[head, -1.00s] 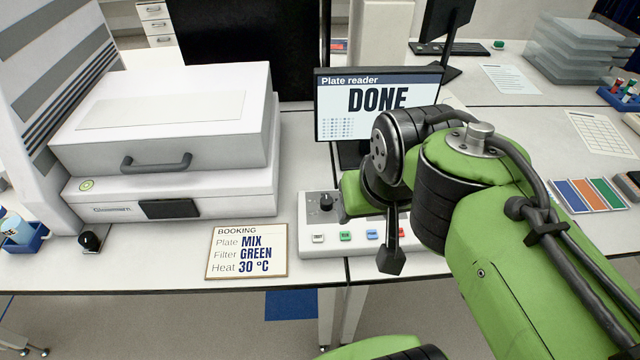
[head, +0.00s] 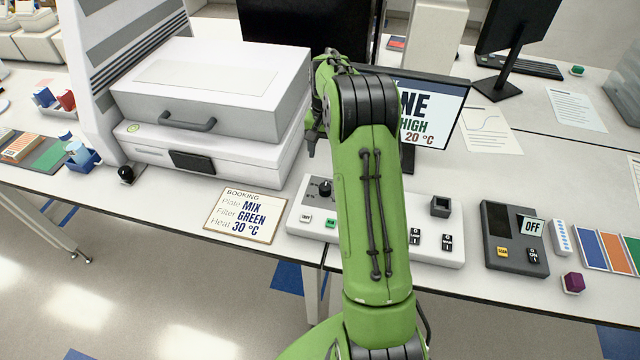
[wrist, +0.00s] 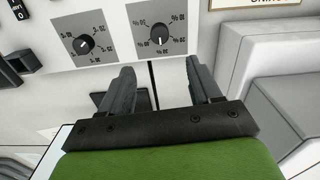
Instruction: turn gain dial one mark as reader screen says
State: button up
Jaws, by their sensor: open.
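A black dial (wrist: 163,37) on a grey scale plate sits just beyond and between my gripper's open fingertips (wrist: 160,66) in the wrist view. The fingers are apart from it and empty. A second dial (wrist: 86,44) on its own plate lies to its left. In the head view one dial (head: 325,188) shows at the control panel's (head: 300,214) left end; my arm hides the other. The reader screen (head: 433,115) is partly hidden; I read "NE", "HIGH" and "20 °C".
A booking card (head: 245,215) reads MIX, GREEN, 30 °C. The large white machine (head: 205,110) stands left of the panel. A dark box (head: 514,238) showing OFF and a purple cube (head: 573,283) lie to the right. Black switches (head: 447,242) sit on the panel's right part.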

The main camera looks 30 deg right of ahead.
aim_at(325, 186)
notch_tip(325, 186, down, 14)
jog(key=shift+r+p, duration=0.15)
jog(key=shift+p, duration=0.25)
jog(key=shift+c, duration=0.3)
jog(key=c, duration=1)
